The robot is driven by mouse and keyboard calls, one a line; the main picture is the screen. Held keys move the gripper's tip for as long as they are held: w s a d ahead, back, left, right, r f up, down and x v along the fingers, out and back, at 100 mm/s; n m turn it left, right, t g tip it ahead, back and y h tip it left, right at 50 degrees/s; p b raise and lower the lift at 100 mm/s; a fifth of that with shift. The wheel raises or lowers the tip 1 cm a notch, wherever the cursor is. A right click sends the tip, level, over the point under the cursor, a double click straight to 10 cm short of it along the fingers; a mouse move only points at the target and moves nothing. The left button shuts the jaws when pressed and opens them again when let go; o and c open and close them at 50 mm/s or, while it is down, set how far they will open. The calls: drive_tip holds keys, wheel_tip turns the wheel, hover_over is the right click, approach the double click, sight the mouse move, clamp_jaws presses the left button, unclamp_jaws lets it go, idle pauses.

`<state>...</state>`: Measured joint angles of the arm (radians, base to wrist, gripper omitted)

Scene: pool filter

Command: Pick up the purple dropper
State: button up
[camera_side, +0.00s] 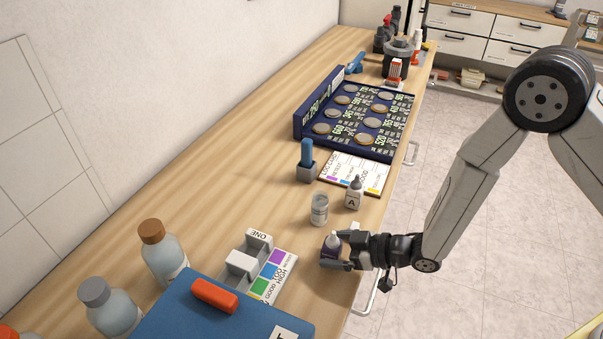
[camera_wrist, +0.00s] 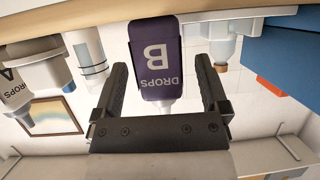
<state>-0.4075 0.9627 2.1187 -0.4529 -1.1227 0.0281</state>
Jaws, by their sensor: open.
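The purple dropper (camera_side: 331,247), a dark bottle with a white tip, stands upright near the table's right edge in the side view. In the wrist view, which appears upside down, the dropper (camera_wrist: 156,62) reads "DROPS B" and sits between the two fingers. My gripper (camera_side: 335,251) is low over the table with its fingers around the bottle. In the wrist view my gripper (camera_wrist: 160,72) is open, with a visible gap on each side of the bottle. Part of the dropper is hidden by the fingers in the side view.
A grey holder (camera_side: 241,263) with a colour card (camera_side: 277,270) lies to the left. A blue case (camera_side: 190,312) is nearer the camera. The table's right edge is close.

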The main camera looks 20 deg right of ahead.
sight(334, 232)
drive_tip(key=shift+w+a+f, duration=0.2)
drive_tip(key=shift+w+a, duration=0.1)
drive_tip(key=shift+a, duration=0.05)
idle(0.3)
clamp_jaws()
drive_tip(key=shift+r, duration=0.1)
drive_tip(key=shift+r, duration=4.9)
